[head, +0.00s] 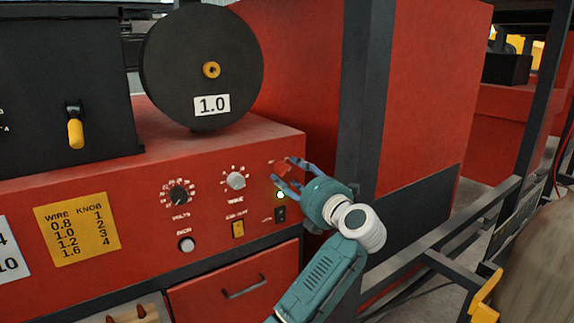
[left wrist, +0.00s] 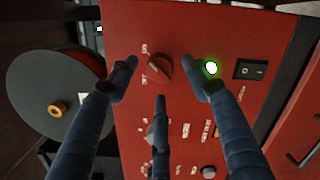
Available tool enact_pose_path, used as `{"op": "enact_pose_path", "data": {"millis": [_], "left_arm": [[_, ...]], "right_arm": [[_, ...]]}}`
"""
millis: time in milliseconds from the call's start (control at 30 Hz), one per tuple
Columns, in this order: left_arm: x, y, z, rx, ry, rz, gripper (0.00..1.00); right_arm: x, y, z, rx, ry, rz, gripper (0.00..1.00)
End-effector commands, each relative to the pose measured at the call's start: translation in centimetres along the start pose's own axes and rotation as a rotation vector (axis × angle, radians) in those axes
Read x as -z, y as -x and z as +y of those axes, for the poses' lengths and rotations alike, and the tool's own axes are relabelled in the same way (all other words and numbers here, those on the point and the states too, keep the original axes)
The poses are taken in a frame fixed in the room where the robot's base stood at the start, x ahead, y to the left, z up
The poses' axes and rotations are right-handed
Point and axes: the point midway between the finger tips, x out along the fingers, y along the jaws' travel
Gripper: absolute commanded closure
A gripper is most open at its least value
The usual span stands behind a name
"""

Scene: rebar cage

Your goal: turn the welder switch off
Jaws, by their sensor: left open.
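A red rotary switch (head: 283,167) sits at the upper right of the red welder's front panel. In the left wrist view the red switch (left wrist: 160,68) shows small white labels beside it, too small to read surely. My left gripper (head: 287,174) is open in front of the panel, its fingers spread around the switch. In the left wrist view the left gripper (left wrist: 160,80) has fingers on both sides of the switch and a third below it; contact cannot be told. A lit green-white lamp (left wrist: 211,68) glows by one fingertip, also in the head view (head: 280,195).
A black rocker switch (left wrist: 249,69) sits beyond the lamp. The panel also carries a black volts dial (head: 179,195), a grey knob (head: 236,181) and a yellow switch (head: 238,229). A black wire spool (head: 202,67) stands above. A dark post (head: 361,100) rises right of the panel.

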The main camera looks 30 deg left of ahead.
Motion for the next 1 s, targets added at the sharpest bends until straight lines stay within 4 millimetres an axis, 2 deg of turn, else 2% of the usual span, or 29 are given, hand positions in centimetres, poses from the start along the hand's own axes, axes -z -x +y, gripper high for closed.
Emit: {"op": "enact_pose_path", "data": {"millis": [33, 200, 533, 767, 1000], "left_arm": [[-0.2, -0.8, 0.4, -0.003, -0.003, -0.001, 0.51], [-0.1, -2.2, 0.1, -0.001, 0.0, -0.001, 0.51], [0.0, -2.5, 0.0, -0.001, 0.0, -0.002, 0.51], [-0.1, -2.5, -0.1, 0.0, 0.0, -0.003, 0.96], [0.0, -2.4, -0.2, 0.0, 0.014, -0.004, 0.96]], "right_arm": [[0.1, 0.8, -0.1, 0.001, 0.0, 0.0, 1.0], [0.1, 1.3, -0.2, 0.003, 0.0, 0.0, 1.0], [0.1, 1.3, -0.3, 0.004, 0.0, -0.001, 1.0], [0.1, 1.3, -0.3, 0.004, -0.001, -0.001, 1.0], [0.0, 0.8, -0.3, 0.003, -0.001, -0.002, 1.0]]}}
